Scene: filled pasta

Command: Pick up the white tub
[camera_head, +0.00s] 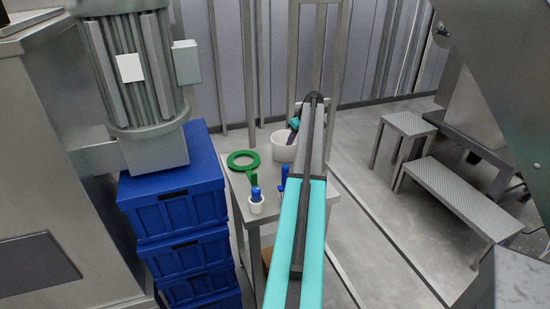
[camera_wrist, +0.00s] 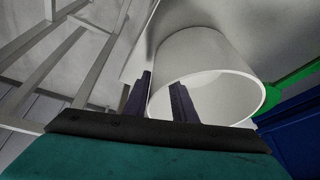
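The white tub (camera_head: 283,150) stands at the far end of the metal table in the head view. In the wrist view the tub (camera_wrist: 205,52) fills the upper middle, with its open rim towards the camera. My gripper (camera_wrist: 161,78) is open, its two dark fingers apart. The left finger shows just outside the tub's left wall. The right finger overlaps the tub's opening, so the near wall lies between them in the picture. I cannot tell whether either finger touches the wall. In the head view my arm partly hides the gripper and the tub's right side.
Stacked blue crates (camera_head: 175,207) stand left of the table. Metal steps (camera_head: 455,190) stand right, across open floor.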

